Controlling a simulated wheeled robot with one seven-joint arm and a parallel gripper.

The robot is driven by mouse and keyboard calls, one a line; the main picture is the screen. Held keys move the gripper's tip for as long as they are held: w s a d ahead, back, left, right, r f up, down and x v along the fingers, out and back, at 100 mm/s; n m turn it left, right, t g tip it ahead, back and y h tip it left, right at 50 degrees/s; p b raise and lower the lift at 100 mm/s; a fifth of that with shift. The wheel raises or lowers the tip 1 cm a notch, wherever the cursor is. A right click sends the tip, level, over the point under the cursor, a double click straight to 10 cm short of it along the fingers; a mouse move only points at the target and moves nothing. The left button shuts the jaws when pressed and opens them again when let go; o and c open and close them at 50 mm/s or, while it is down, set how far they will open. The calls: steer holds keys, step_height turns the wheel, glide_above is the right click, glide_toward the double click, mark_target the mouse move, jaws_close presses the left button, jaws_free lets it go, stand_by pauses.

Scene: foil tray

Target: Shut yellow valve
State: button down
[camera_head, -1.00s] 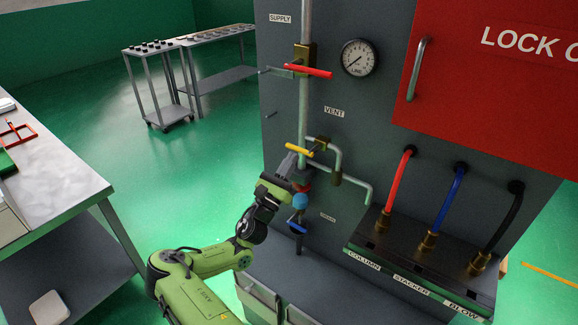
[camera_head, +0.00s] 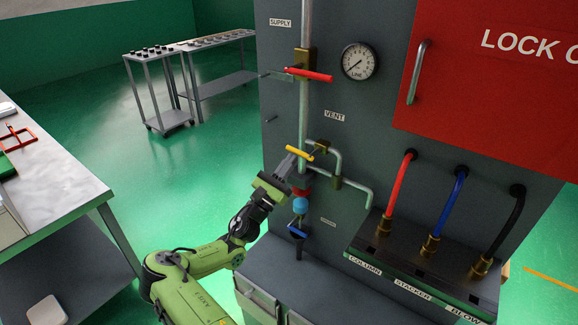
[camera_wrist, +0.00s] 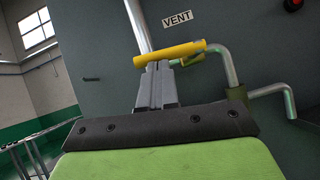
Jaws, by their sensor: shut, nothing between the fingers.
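The yellow valve handle (camera_head: 299,153) sits on the branch pipe below the VENT label, a short bar sloping down to the right in the head view. In the wrist view the yellow handle (camera_wrist: 168,54) lies nearly level across the space just beyond my fingertips. My gripper (camera_head: 292,159) is shut and empty, just below and left of the handle. In the wrist view my closed fingers (camera_wrist: 157,68) point up at the handle's left half, very near or touching; I cannot tell which.
A red handle (camera_head: 309,75) is above on the same upright pipe, with a gauge (camera_head: 359,61) to its right. A blue handle (camera_head: 297,230) hangs below. Red, blue and black hoses (camera_head: 445,198) are at right. A steel bench (camera_head: 60,185) stands at left.

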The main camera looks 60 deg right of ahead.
mark_target(288, 149)
steer(key=m+g+y, duration=0.1)
steer(key=m, duration=0.1)
steer(key=r+m+g+y, duration=0.1)
steer(key=m+g, duration=0.1)
steer(key=m, duration=0.1)
steer(key=r+m+g+y, duration=0.1)
steer(key=m+g, duration=0.1)
steer(key=m, duration=0.1)
steer(key=shift+w+r+b, duration=0.15)
steer(key=shift+w+b, duration=0.15)
steer(key=shift+b, duration=0.05)
step_height(288, 149, up, 2)
steer(key=m+g+y, duration=0.1)
steer(key=m, duration=0.2)
steer(key=m+g+y+p, duration=0.1)
steer(key=m+y, duration=0.1)
steer(key=m, duration=0.1)
steer(key=shift+s+r+y, duration=0.15)
steer(key=shift+r+y, duration=0.05)
steer(key=shift+y, duration=0.1)
steer(key=shift+s+a+r+m+t+y+p, duration=0.15)
steer(key=shift+s+r+m+y+p, duration=0.45)
steer(key=shift+m, duration=0.7)
steer(key=shift+s+d+r+m+t+y+p, duration=0.15)
steer(key=shift+r+m+t+y+p, duration=0.15)
steer(key=shift+m+y, duration=0.75)
steer(key=shift+s+a+r+m+t+y+p, duration=0.15)
steer(key=shift+s+r+m+y+p, duration=0.3)
steer(key=shift+m, duration=1.1)
